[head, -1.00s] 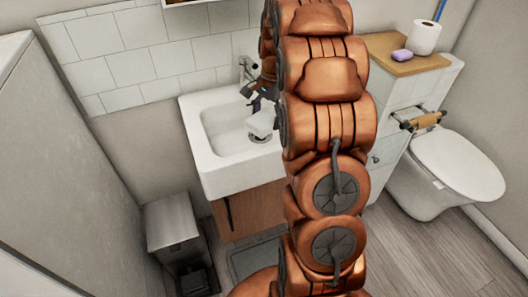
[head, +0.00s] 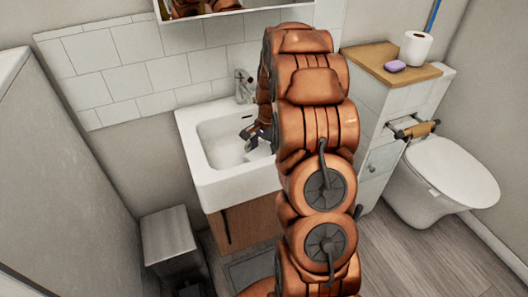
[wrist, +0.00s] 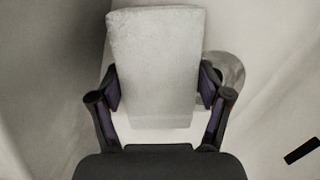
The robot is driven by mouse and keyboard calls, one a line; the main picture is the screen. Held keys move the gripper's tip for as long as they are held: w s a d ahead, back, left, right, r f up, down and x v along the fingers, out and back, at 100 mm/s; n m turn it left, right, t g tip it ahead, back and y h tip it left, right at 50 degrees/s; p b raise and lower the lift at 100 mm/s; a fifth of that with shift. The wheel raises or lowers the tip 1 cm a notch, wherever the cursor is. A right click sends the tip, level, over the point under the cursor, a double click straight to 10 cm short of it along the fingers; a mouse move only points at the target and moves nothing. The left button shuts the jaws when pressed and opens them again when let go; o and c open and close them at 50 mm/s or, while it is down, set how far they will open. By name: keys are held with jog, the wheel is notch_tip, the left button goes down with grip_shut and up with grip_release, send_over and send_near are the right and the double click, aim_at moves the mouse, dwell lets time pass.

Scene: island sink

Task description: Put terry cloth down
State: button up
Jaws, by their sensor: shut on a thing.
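The terry cloth (wrist: 155,60) is a pale, roughly rectangular block of fabric in the wrist view. My gripper (wrist: 160,88) is shut on it, with one dark finger against each side. In the head view my gripper (head: 254,133) is low over the right part of the white sink basin (head: 217,128). The cloth is hard to tell from the basin there. The round drain (wrist: 230,68) shows partly behind the cloth's right edge in the wrist view. I cannot tell whether the cloth touches the basin floor.
A faucet (head: 244,85) stands at the sink's back, close to my arm. A mirror cabinet (head: 205,12) hangs above. A ledge (head: 375,65) at right holds purple soap (head: 395,66) and a toilet roll (head: 416,48). A grey bin (head: 168,235) stands left below. The basin's left part is clear.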

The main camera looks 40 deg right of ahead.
aim_at(267, 149)
jog(key=shift+f, duration=0.15)
jog(key=o, duration=1.2)
notch_tip(267, 149, up, 11)
jog(key=d+b, duration=0.1)
jog(key=d, duration=0.1)
jog(key=s+a+r+n, duration=0.4)
jog(key=s+a, duration=0.1)
jog(key=a, duration=0.5)
jog(key=s+a+n, duration=0.4)
jog(key=s+a, duration=0.1)
jog(key=s, duration=0.3)
jog(key=s+a+f+n+g+h, duration=0.1)
jog(key=s+a+n, duration=0.3)
jog(key=s, duration=0.5)
jog(key=s+a+n, duration=0.4)
jog(key=s+a, duration=0.3)
jog(key=s, duration=0.1)
jog(key=shift+s+f+g+h, duration=0.35)
jog(key=shift+f+g+h, duration=0.05)
